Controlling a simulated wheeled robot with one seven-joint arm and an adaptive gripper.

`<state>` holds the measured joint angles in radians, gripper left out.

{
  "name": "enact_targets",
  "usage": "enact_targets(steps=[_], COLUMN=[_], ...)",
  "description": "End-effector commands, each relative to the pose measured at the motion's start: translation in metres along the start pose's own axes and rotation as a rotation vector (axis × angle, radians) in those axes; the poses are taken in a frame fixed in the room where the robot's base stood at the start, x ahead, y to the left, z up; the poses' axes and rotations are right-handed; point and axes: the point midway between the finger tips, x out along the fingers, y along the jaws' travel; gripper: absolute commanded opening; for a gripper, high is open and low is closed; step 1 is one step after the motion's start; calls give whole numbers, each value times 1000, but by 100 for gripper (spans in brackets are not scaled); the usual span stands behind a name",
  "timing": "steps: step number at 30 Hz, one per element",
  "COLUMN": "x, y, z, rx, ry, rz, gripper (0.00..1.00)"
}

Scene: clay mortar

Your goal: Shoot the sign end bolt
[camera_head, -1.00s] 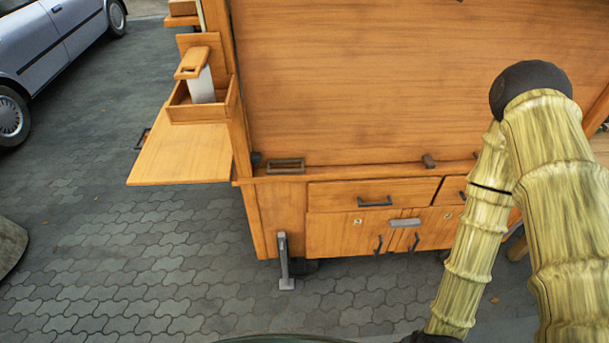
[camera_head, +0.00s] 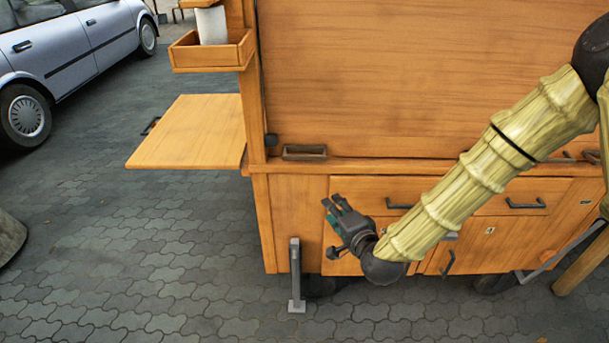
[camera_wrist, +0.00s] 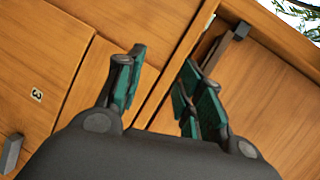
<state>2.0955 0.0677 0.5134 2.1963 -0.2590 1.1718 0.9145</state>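My gripper (camera_head: 333,228) is open and empty in front of the cart's lower left front, beside the drawers, in the head view. No part is clearly marked as the sign end bolt. A dark hollow bracket (camera_head: 304,152) lies on the cart's ledge near its left end, above my gripper. A small dark knob (camera_head: 271,140) is just left of it. A grey bar (camera_wrist: 241,31) with a dark strip shows beyond the right finger in the wrist view; I cannot tell if it is the bolt.
The wooden cart (camera_head: 360,85) fills the middle. A side shelf (camera_head: 190,135) and a box (camera_head: 180,58) with a white container (camera_head: 211,27) stick out left. A grey support leg (camera_head: 296,275) stands below.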

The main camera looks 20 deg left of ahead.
Motion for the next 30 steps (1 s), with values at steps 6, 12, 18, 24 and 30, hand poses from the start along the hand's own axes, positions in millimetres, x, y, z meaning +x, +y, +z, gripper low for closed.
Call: enact_targets(steps=[6,12,18,24,30], x=[29,35,50,80,110], y=[-54,-81,-88,-96,-104], z=[8,10,10,10,9], rx=[120,168,171,169,169], ry=[4,-2,-3,-3,-3], rz=[-193,-264,-269,-269,-268], gripper=[37,37,37,37,37])
